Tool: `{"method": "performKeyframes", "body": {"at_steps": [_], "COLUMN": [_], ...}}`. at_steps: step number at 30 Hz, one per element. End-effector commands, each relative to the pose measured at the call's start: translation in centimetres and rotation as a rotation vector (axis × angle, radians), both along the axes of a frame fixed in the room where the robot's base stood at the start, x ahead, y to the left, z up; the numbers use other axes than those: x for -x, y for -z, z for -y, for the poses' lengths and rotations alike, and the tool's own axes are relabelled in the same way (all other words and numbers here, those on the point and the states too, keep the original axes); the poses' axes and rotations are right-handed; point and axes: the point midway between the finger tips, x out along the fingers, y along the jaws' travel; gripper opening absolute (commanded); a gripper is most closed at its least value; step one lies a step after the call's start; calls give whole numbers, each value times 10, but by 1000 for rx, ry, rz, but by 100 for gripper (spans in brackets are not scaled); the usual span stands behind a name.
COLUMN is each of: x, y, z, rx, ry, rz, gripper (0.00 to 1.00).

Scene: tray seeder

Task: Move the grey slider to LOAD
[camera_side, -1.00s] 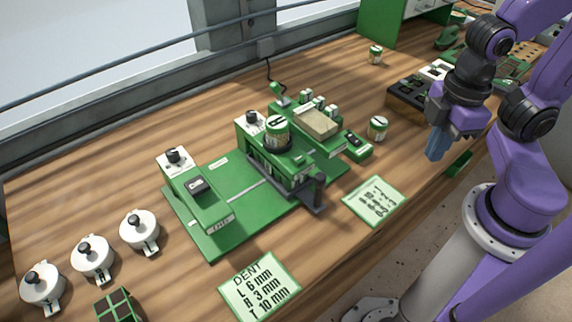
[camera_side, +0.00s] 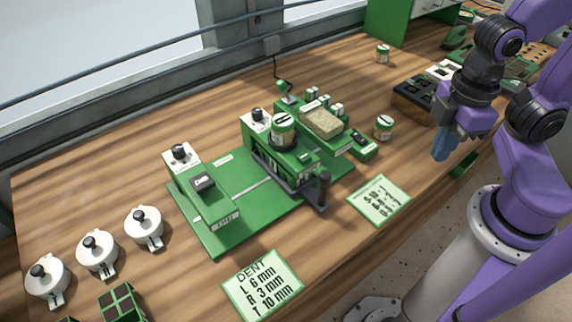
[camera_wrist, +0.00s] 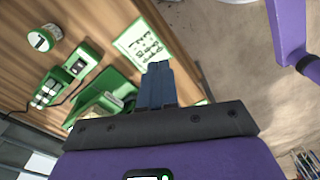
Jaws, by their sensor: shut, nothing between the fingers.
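The grey slider (camera_side: 290,183) is a dark grey frame with an upright handle (camera_side: 323,186) at its front right end. It sits across the right part of the green seeder base (camera_side: 225,236), beside a green housing that carries a green-lidded jar (camera_side: 283,131). Small labels lie on the base, but I cannot read LOAD on any of them. My gripper (camera_side: 441,152) is over the right side of the table, well right of the slider and apart from it. Its blue fingers are shut and empty, and they also show in the wrist view (camera_wrist: 157,86).
Two loose jars stand behind (camera_side: 383,53) and right of the seeder (camera_side: 383,127). Cards lie in front (camera_side: 262,287) and to the right (camera_side: 379,200). White lidded pots (camera_side: 145,228) stand at the left. A dark tray (camera_side: 412,104) is near my gripper. The left back table is clear.

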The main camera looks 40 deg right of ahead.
Motion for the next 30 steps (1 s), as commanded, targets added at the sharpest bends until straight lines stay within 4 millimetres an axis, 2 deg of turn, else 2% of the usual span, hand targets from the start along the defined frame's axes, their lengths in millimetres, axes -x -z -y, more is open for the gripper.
{"method": "performKeyframes", "body": {"at_steps": [1,5,6,11,21,24,30], "x": [0,-4,-7,-33,-97,-111,-129], "y": [0,-2,-4,-20,-63,-74,-88], "z": [0,-4,-7,-33,-104,-121,-142], "rx": [0,0,1,7,24,28,31], "ry": [0,-24,-50,-252,-847,-1003,-1208], "rz": [0,1,1,6,10,10,7], "gripper": [3,46,52,52,52,52,52]}}
